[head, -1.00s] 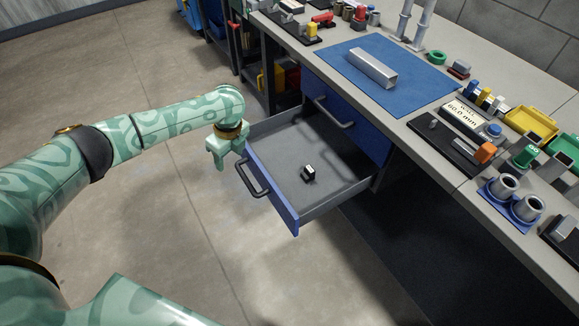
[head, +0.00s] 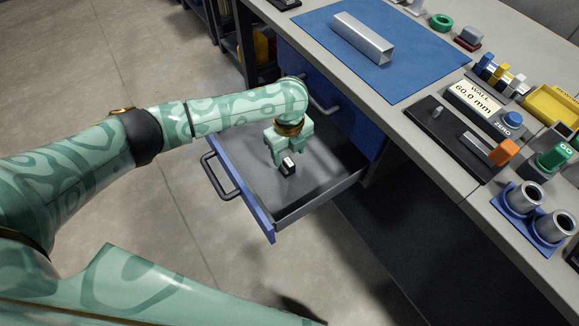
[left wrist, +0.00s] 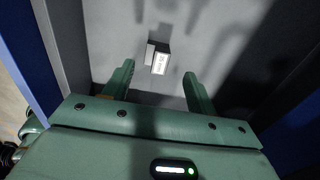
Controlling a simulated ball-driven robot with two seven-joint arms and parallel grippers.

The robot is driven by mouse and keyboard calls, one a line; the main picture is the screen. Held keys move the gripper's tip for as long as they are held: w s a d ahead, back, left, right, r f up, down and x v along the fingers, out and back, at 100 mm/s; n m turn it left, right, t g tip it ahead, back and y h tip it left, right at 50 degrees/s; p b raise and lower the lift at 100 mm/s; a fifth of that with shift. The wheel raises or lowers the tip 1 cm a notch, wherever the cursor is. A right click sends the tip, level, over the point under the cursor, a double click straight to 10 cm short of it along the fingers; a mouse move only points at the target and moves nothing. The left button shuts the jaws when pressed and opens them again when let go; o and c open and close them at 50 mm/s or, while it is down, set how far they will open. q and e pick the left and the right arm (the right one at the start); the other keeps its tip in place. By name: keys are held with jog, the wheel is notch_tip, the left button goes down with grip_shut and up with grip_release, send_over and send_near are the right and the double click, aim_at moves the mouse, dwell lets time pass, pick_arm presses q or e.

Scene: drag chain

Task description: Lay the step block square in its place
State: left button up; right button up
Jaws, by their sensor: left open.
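My left gripper (head: 289,162) is over the drawer, just above and behind the block in the head view. In the left wrist view the block (left wrist: 158,59) sits a little beyond the fingertips, between the lines of the two open fingers (left wrist: 158,74). The gripper is empty, and I see no contact with the block. My right gripper is not in view.
The drawer's blue front with its black handle (head: 220,176) and its side walls surround the block. Above is the bench with a blue mat (head: 400,70), a metal channel (head: 363,38), a gauge stand (head: 460,140) and a blue holder with two rings (head: 535,212).

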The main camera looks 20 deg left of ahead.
aim_at(287, 163)
pick_arm(q)
jog(key=shift+f, duration=0.25)
jog(key=shift+f+b, duration=0.3)
jog(key=shift+f, duration=0.05)
jog(key=f+b, duration=0.1)
jog(key=f, duration=0.1)
jog(key=f+b, duration=0.1)
jog(key=f, duration=0.1)
jog(key=shift+s+a+f+b, duration=0.2)
jog(key=shift+f+b, duration=0.1)
jog(key=shift+b, duration=0.1)
jog(key=shift+r, duration=0.2)
grip_shut()
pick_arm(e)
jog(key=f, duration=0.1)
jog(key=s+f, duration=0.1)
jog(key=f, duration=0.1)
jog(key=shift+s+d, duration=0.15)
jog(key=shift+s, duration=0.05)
